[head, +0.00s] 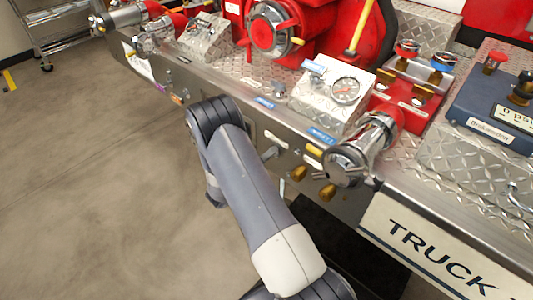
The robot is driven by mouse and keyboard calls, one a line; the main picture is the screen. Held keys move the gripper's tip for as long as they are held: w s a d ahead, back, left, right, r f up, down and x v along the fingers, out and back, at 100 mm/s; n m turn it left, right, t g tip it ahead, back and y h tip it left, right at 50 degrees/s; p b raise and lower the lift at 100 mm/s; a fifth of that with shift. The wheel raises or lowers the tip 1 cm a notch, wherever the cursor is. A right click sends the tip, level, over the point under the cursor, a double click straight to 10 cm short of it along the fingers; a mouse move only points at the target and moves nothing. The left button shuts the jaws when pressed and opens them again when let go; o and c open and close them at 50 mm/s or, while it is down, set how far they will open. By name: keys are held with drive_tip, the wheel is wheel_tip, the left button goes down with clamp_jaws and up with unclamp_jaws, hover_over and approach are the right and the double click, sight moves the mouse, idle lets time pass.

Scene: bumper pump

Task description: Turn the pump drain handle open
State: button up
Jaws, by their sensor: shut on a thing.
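My grey arm crosses the lower middle of the head view and bends at the bumper's front face. My gripper does not show; the arm hides it or it is out of sight. I cannot tell which fitting is the pump drain handle. A small silver handle (270,153) sticks out of the bumper's front, just right of my arm. A thin silver lever (282,188) shows below it, close to my arm. Brass knobs (299,173) sit further right under the bumper's edge. The bumper face behind my arm is hidden.
The diamond-plate bumper (253,85) runs across the view, carrying a pressure gauge (345,90) and a red valve block (403,108). A large chrome-capped outlet (350,160) juts out at right. A TRUCK sign (440,245) is at lower right. The concrete floor (90,190) at left is clear.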

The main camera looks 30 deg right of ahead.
drive_tip(key=n+p, duration=0.2)
drive_tip(key=n, duration=0.3)
drive_tip(key=shift+n, duration=0.4)
idle(0.3)
drive_tip(key=o, duration=1)
drive_tip(key=v, duration=1)
drive_tip(key=shift+a, duration=0.4)
drive_tip(key=shift+s, duration=0.1)
